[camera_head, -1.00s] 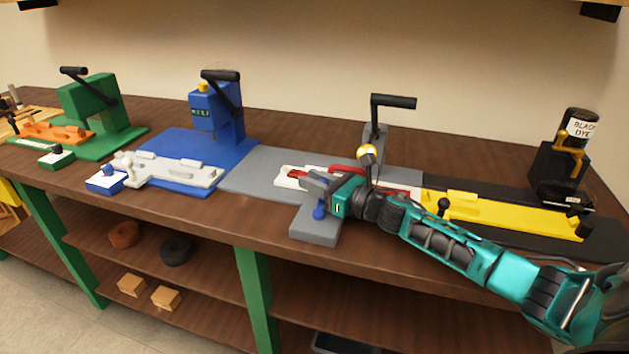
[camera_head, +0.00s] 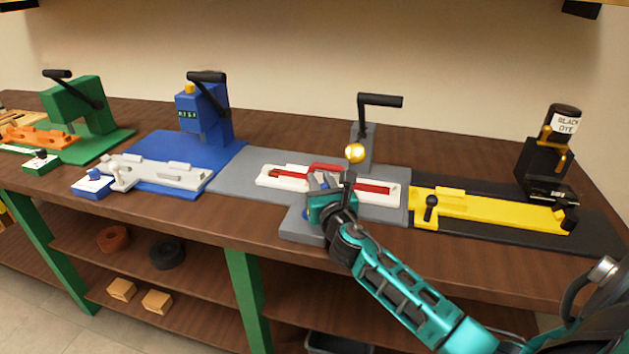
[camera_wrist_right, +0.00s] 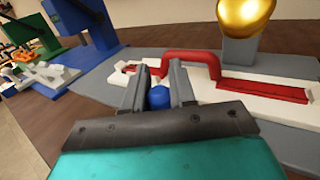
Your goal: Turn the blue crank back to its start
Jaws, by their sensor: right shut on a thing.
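A small blue knob (camera_wrist_right: 158,97), seemingly the blue crank's grip, sits between the fingers of my right gripper (camera_wrist_right: 157,85) in the right wrist view. My right gripper (camera_head: 322,182) is shut on it, over the front of the grey station (camera_head: 235,175). In the head view the gripper largely hides the knob and the grey block under it. The rest of the crank is hidden. Just beyond the fingertips lies a white plate (camera_head: 268,179) with a red handle (camera_head: 328,167) and red slots. My left gripper is not in view.
Behind stand a grey post with a black crank arm (camera_head: 381,100) and a gold ball (camera_head: 355,153). A blue press (camera_head: 205,115) with a black handle and a white fixture are left.

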